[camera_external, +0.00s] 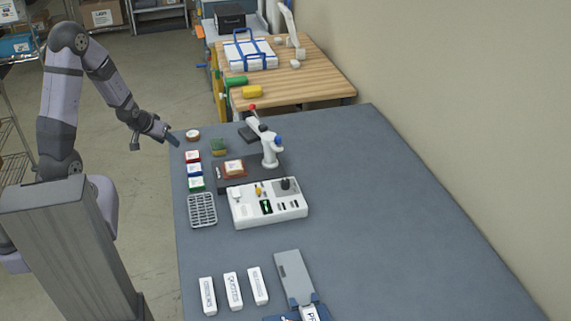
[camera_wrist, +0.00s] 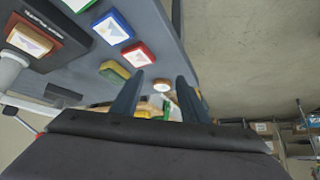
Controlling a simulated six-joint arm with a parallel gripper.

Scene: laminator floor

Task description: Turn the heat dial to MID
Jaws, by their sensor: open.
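The white control panel (camera_external: 240,216) sits on the grey table. A dark round knob (camera_external: 286,184), which looks like the heat dial, stands at its back right; its marks and pointer are too small to read. The panel also carries a yellow switch, a small green display and several small dark controls. My gripper (camera_external: 175,141) is above the table's far left edge, well to the left of and beyond the panel. In the wrist view my gripper (camera_wrist: 161,82) shows two dark fingers spread apart with nothing held between them. I cannot make out the dial in that view.
A white lever press (camera_external: 269,150) stands behind the panel. Red, blue and green pads (camera_external: 194,170) and a grey rack (camera_external: 202,210) lie to its left. White labelled boxes (camera_external: 233,291) lie in front. The table's right side is clear; a wall runs beyond.

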